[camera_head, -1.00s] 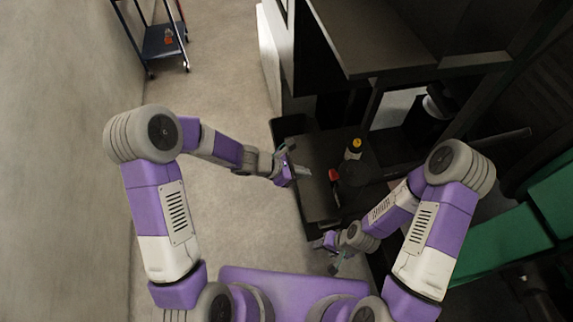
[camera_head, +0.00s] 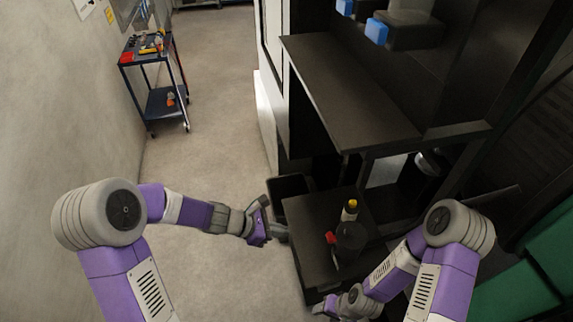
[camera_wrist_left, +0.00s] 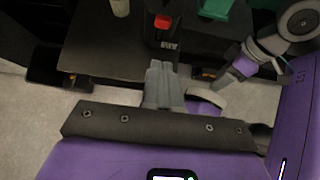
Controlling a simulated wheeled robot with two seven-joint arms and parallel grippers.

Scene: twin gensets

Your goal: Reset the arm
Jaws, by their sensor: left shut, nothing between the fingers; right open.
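My left gripper (camera_head: 279,232) is beside the left edge of the low black table, shut and empty. Its closed fingers also show in the left wrist view (camera_wrist_left: 162,75), pointing toward the table edge. My right gripper (camera_head: 328,306) is low by the front edge of the table, small and partly hidden; it is open. It holds nothing that I can see.
The low black table (camera_head: 312,262) carries a yellow-capped bottle (camera_head: 349,211), a red-topped item (camera_head: 331,238) and a dark round container (camera_head: 350,240). A dark bin (camera_head: 288,187) stands behind it. A tool cart (camera_head: 150,100) stands far left. The floor at left is clear.

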